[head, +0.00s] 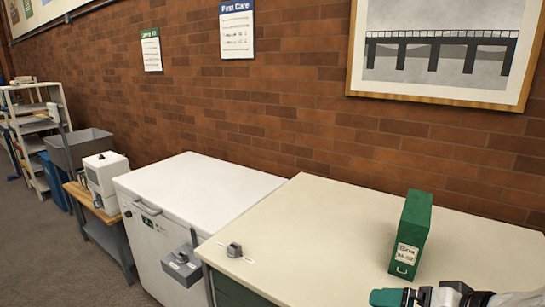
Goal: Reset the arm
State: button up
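Part of my arm (436,297) shows at the bottom right edge of the head view, with white, black and teal parts. It lies low in the picture, just in front of the green archival box (412,229) as seen from here. I cannot make out two fingertips, so whether my gripper is open or shut does not show. The rest of the arm is cut off by the picture's edge. The green box stands upright on the cream tabletop (330,233) and has a white label on its narrow front side.
A small grey object (234,250) sits near the tabletop's left end. A white chest freezer (200,185) stands to the left, then a bench with a white device (106,175), a grey bin (78,147) and shelves (35,125). Most of the tabletop is clear.

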jog(key=s+f+g+h, duration=0.1)
jog(key=s+f+g, duration=0.1)
jog(key=s+f, duration=0.5)
jog(key=s+f+g+h, duration=0.1)
jog(key=s+f, duration=0.2)
jog(key=f, duration=0.8)
jog(key=s+d+f+n+g+h, duration=0.2)
jog(key=s+f, duration=0.8)
jog(key=s, duration=0.5)
jog(key=d+n+g, duration=0.1)
jog(key=d+g, duration=0.1)
jog(key=shift+s+d+h, duration=0.15)
jog(key=shift+d+h, duration=0.15)
jog(key=shift+d, duration=0.1)
